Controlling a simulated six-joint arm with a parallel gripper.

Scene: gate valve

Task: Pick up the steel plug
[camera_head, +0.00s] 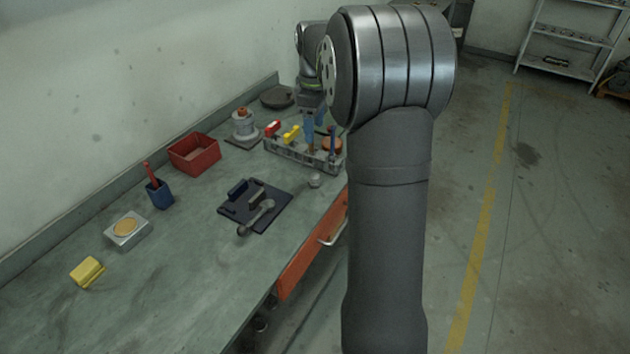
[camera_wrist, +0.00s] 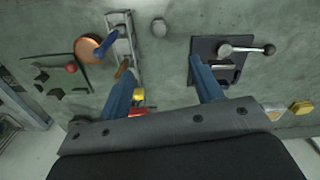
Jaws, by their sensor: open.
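A small grey round piece, which looks like the steel plug (camera_head: 315,181), sits on the bench in front of the grey rack, near the front edge. In the wrist view the same piece (camera_wrist: 158,27) lies on bare bench between the rack and the dark board, ahead of my fingertips. My gripper (camera_wrist: 162,63) is open, its two blue fingers wide apart with nothing between them. In the head view my gripper (camera_head: 318,128) is over the rack area, partly hidden by my arm.
The grey rack (camera_head: 290,158) holds several coloured parts. The bench around the plug is clear.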

